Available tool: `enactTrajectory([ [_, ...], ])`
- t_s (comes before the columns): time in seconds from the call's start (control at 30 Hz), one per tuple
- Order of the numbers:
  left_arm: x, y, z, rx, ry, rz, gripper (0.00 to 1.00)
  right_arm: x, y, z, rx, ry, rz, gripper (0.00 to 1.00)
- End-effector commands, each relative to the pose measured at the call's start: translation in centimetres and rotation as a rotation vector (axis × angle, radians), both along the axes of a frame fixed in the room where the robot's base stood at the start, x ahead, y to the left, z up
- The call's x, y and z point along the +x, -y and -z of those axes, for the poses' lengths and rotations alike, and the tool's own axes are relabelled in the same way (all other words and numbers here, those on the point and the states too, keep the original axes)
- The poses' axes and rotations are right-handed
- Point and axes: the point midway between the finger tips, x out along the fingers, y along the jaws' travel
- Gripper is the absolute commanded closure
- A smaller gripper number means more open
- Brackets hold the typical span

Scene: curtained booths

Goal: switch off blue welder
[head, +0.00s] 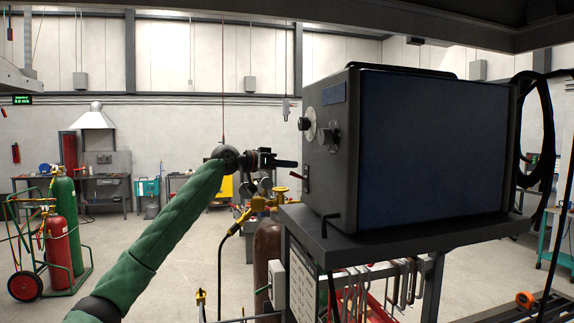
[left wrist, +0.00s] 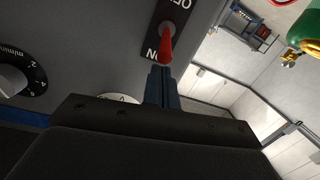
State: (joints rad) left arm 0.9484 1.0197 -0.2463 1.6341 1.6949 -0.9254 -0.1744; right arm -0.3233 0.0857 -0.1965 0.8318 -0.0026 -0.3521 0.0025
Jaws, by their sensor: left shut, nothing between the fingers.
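The blue welder (head: 430,145) is a large dark blue box on a cart shelf at the right of the head view. Its front panel faces left. A toggle switch (head: 306,183) sits low on that panel. In the left wrist view the switch lever (left wrist: 167,42) is red, on a black plate with OFF at the top and ON at the bottom. The lever's tip points towards ON. My left gripper (head: 292,163) is shut and empty in front of the panel. Its fingertips (left wrist: 162,72) are just below the lever's tip; I cannot tell whether they touch it.
Round dials (head: 308,123) sit above the switch, and a numbered dial (left wrist: 18,85) shows in the left wrist view. A brass valve (head: 272,197) on a brown cylinder stands below my left gripper. The cart shelf (head: 420,235) juts out under the welder.

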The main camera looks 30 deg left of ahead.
Motion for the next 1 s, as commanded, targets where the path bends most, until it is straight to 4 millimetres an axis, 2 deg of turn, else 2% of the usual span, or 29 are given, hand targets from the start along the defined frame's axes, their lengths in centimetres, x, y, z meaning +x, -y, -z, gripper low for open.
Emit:
enactTrajectory([
  [0.2, -0.4, -0.1, 0.7, 0.001, -0.001, 0.0, 1.0, -1.0, 0.2, 0.0, -0.001, -0.005, 0.0, 0.64],
  [0.77, -0.4, -0.1, 1.0, -0.002, 0.003, 0.0, 1.0, -1.3, 0.3, 0.4, -0.002, -0.011, 0.0, 0.64],
  [0.93, -0.5, -0.1, 1.3, -0.015, 0.017, 0.001, 1.0, -0.1, 0.0, 0.6, -0.001, -0.007, 0.0, 0.64],
  [1.0, -0.5, -0.2, 1.3, -0.023, 0.025, 0.001, 1.0, 1.7, -0.4, 0.1, 0.003, 0.013, -0.001, 0.64],
])
